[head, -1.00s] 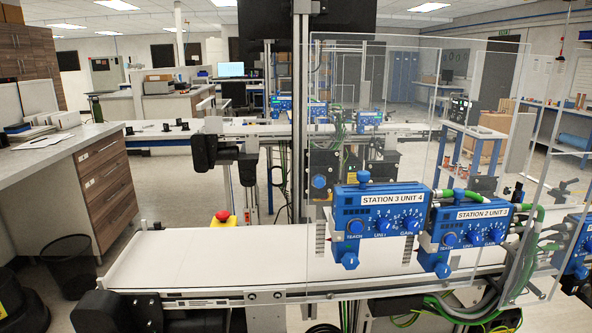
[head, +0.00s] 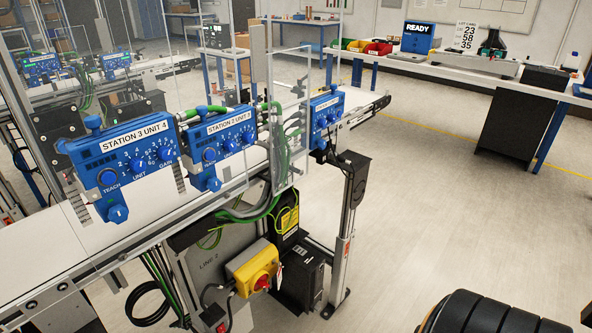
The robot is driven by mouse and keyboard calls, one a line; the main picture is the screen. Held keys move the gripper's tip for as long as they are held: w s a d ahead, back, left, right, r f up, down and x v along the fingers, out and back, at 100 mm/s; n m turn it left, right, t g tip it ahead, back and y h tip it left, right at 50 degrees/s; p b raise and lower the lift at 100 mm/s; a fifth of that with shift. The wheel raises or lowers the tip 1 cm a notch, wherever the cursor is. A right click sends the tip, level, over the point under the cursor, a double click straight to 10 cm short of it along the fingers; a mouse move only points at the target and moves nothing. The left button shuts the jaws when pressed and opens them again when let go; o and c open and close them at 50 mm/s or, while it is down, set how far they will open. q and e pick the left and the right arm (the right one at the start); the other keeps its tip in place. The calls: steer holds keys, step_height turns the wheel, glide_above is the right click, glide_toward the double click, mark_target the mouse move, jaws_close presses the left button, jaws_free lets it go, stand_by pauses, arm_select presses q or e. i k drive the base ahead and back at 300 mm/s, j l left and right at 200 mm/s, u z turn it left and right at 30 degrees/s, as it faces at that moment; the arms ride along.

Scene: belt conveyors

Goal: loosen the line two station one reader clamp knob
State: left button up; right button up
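Blue reader boxes sit in a row along the front of the conveyor, which has a "LINE 2" cabinet (head: 208,265) below it. The nearest is labelled "STATION 3 UNIT 4" (head: 128,160); then comes "STATION 2 UNIT 3" (head: 222,142). A third blue reader (head: 327,122) is at the far right end; its label is too small to read. The nearest reader has a blue knob on top (head: 93,122) and another below (head: 118,214). The second reader also has a lower knob (head: 214,184). The third reader's knobs are not clear. Neither gripper is in view.
Clear panels (head: 293,120) stand around the readers, with green cables beside them. A yellow box with a red switch (head: 254,268) and a conveyor leg (head: 343,245) are below. The floor to the right (head: 430,200) is open, up to a bench with a "READY" display (head: 417,38).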

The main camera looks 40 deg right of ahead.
mark_target(321, 144)
steer(key=z, duration=1.55)
